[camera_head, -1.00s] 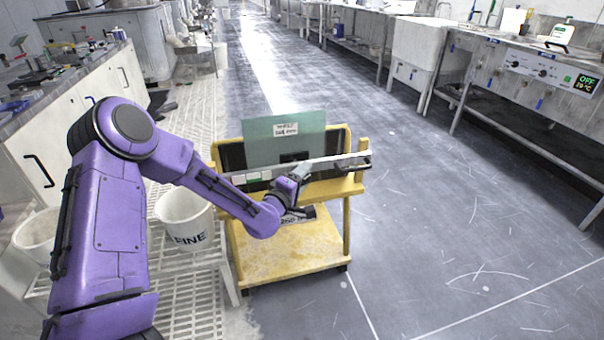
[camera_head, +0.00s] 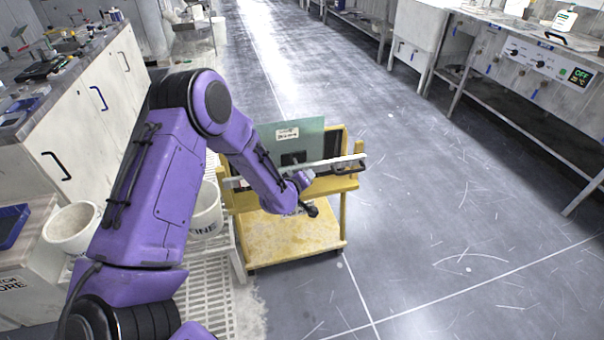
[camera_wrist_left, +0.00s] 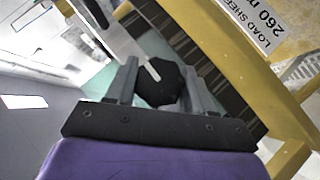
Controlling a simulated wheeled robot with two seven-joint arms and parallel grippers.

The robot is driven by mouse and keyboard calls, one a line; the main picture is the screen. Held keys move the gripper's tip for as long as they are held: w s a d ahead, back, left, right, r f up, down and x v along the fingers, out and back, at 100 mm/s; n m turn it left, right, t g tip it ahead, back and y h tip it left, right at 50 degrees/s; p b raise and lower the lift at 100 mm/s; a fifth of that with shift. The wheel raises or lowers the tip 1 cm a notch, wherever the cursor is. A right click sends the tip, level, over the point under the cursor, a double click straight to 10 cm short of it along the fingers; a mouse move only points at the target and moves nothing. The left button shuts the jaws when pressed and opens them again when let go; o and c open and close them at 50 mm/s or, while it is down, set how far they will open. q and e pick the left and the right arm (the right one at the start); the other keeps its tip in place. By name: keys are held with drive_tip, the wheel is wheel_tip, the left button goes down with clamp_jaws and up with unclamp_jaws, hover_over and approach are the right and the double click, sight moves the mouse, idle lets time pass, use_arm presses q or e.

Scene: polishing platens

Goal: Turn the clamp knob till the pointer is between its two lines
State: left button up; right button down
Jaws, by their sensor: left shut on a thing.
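The clamp knob (camera_wrist_left: 158,90) is black and many-sided, with a white pointer mark (camera_wrist_left: 152,71) on its face. It sits between the two grey fingers of my left gripper (camera_wrist_left: 158,78) in the left wrist view, and the fingers are shut on it. In the head view my left gripper (camera_head: 299,182) is at the front of the yellow cart (camera_head: 350,184), just under the pale clamp bar (camera_head: 340,160). The knob is not clear there. I cannot make out the two lines in either view. My right gripper is not in view.
A greenish sheet (camera_head: 304,139) with a label stands upright on the cart behind the bar. A white bucket (camera_head: 206,215) stands left of the cart, partly behind my arm. A counter with cabinets (camera_head: 85,115) lines the left. Open floor (camera_head: 430,220) lies to the right.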

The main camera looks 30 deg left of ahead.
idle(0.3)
use_arm(q)
drive_tip(key=o, duration=1)
drive_tip(key=shift+d, duration=0.1)
drive_tip(key=p+v, duration=0.1)
drive_tip(key=v, duration=0.9)
drive_tip(key=shift+s+r, duration=0.1)
drive_tip(key=shift+r, duration=0.1)
drive_tip(key=s+d+f+m+g, duration=0.1)
drive_tip(key=s+f, duration=0.4)
drive_tip(key=s, duration=0.5)
drive_tip(key=s+d+f+m+g+p, duration=0.1)
drive_tip(key=s+d+f+m+g, duration=0.1)
drive_tip(key=s+f, duration=0.4)
drive_tip(key=s+d+f+m+g+p, duration=0.1)
drive_tip(key=s+f+g, duration=0.4)
drive_tip(key=s, duration=0.9)
drive_tip(key=shift+d+f+m+g, duration=0.3)
drive_tip(key=shift+d+f+m, duration=0.15)
drive_tip(key=shift+f+m, duration=0.4)
